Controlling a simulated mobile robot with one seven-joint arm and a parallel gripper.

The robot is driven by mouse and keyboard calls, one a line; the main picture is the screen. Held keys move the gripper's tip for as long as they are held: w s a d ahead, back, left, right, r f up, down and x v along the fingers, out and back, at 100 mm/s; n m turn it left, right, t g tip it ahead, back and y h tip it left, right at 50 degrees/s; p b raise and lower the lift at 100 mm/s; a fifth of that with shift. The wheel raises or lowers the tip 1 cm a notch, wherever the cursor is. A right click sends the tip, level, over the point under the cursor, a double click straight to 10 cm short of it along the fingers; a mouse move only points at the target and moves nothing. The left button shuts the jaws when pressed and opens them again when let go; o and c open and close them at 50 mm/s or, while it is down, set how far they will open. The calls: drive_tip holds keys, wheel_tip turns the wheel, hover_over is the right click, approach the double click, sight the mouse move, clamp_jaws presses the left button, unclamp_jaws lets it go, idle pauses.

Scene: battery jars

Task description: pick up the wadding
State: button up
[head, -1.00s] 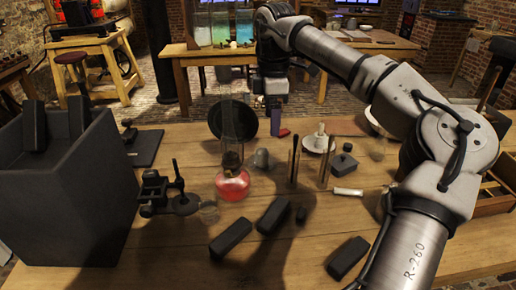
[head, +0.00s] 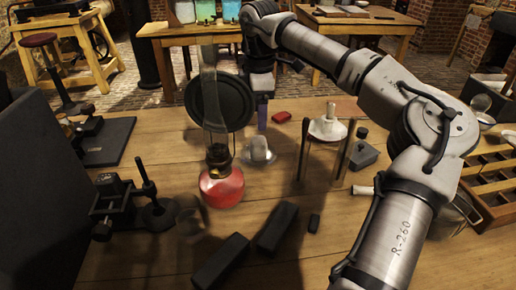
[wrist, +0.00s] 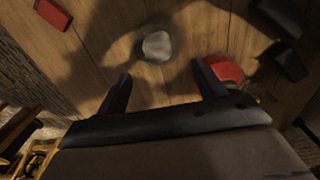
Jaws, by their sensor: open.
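A small pale grey rounded lump (head: 258,152), which looks like the wadding, lies on the wooden table just right of the red oil lamp (head: 222,186). In the wrist view the lump (wrist: 157,46) lies ahead of the gap between my fingers, apart from both. My gripper (head: 262,126) points down behind the lump in the head view, above the table. In the wrist view my gripper (wrist: 157,82) is open with nothing between its fingers. The lamp's red base (wrist: 224,70) shows close by the right finger there.
A black round disc (head: 219,103) stands behind the lamp's glass chimney. A red block (head: 281,117) lies behind and right of the lump. A white dish on a stand (head: 327,130) is to the right. Dark bars (head: 277,227) lie in front. A compartmented wooden tray (head: 497,178) is at right.

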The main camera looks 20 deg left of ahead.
sight(259, 140)
drive_tip(key=f, duration=1)
drive_tip(key=shift+w+a+f+p, duration=0.15)
drive_tip(key=shift+w+f+p, duration=0.05)
drive_tip(key=shift+f+p, duration=0.15)
drive_tip(key=shift+c, duration=0.3)
drive_tip(key=c, duration=1.1)
